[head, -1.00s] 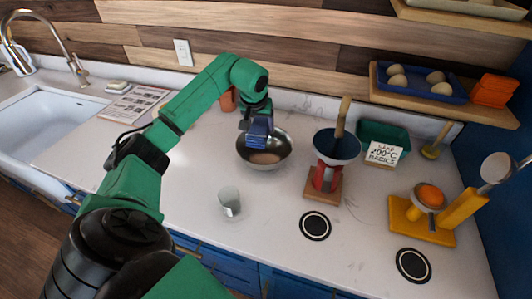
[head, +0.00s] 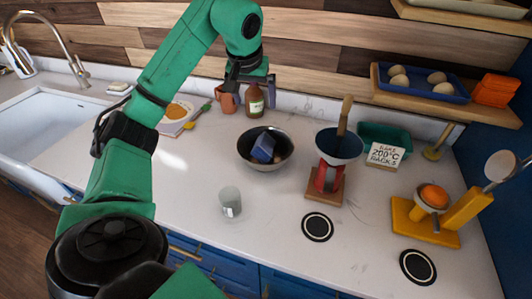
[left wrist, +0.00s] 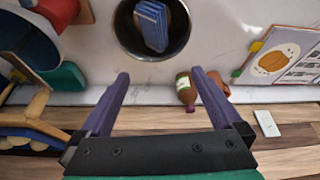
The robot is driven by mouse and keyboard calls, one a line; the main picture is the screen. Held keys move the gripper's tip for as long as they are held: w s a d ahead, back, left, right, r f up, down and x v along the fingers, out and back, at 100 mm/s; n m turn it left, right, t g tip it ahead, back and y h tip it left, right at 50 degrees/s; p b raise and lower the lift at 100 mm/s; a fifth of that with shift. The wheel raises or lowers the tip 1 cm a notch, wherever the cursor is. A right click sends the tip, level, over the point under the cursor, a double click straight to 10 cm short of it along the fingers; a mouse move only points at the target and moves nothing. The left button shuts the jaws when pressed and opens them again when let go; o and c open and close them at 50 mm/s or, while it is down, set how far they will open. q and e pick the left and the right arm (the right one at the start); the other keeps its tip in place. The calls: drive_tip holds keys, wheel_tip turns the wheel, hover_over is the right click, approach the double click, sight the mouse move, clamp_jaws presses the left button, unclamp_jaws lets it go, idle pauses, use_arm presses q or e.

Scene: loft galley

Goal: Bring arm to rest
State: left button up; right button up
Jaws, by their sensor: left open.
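My left gripper (head: 250,80) is raised above the back of the counter, near the wooden wall. In the left wrist view its two purple fingers (left wrist: 158,95) are spread wide with nothing between them. The green left arm comes in from the left in the head view. A blue block-like object (head: 263,148) lies tilted in a metal bowl (head: 282,160), below and apart from the gripper. The blue object also shows in the left wrist view (left wrist: 151,25). My right gripper is not in view.
A brown bottle (head: 255,101) and a terracotta mug (head: 227,103) stand behind the bowl, close below the gripper. A clear glass (head: 230,202) stands in front. A red scale with a dark bowl (head: 338,146) is at right. The counter's front left is clear.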

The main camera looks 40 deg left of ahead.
use_arm(q)
drive_tip(key=shift+s+d+r, duration=0.1)
drive_tip(key=shift+s+r, duration=0.15)
drive_tip(key=shift+r, duration=0.45)
